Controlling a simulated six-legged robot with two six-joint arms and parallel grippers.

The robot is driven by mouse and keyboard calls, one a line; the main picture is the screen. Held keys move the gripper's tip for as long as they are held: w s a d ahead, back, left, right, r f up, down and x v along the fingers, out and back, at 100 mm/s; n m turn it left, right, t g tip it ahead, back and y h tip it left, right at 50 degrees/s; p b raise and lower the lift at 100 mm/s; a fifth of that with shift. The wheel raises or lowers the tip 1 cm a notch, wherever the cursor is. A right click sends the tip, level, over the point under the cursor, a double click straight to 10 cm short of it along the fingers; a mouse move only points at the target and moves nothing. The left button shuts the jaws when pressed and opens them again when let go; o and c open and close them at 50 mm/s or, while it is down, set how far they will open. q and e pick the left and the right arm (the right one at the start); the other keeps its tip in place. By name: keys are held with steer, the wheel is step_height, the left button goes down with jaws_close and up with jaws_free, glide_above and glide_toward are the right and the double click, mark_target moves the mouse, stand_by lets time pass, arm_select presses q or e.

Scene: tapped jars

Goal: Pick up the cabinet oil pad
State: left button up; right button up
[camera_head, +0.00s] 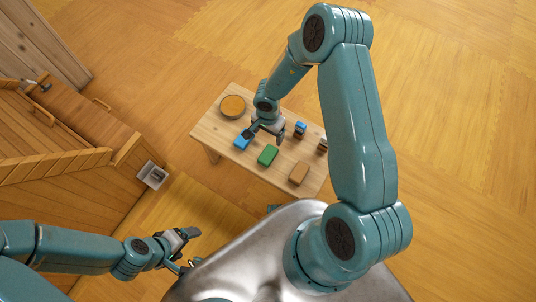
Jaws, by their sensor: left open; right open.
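Three small pads or blocks lie on the low wooden table: a blue one (241,143), a green one (268,155) and a brown one (299,173). I cannot tell which of them is the cabinet oil pad. My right gripper (266,134) is open above the table, and one finger overlaps the far edge of the blue block in the view. I cannot tell if they touch. The green block lies just in front of this gripper. My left gripper (187,250) is open and empty, low at the left, away from the table.
The wooden table (222,120) also holds a round dish (233,106) with an orange-brown top, a blue-banded jar (300,128) and a dark jar (322,145). A wooden cabinet (60,205) stands at the left, with a small grey box (153,175) beside it. The floor behind is clear.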

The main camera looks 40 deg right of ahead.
steer(key=f, duration=0.1)
steer(key=b, duration=0.5)
glide_above(268, 154)
steer(key=f, duration=1)
steer(key=shift+d, duration=0.25)
steer(key=f+b, duration=0.2)
steer(key=f, duration=0.4)
steer(key=shift+a+b, duration=0.2)
steer(key=shift+b, duration=0.1)
steer(key=shift+r, duration=0.1)
steer(key=c, duration=1.1)
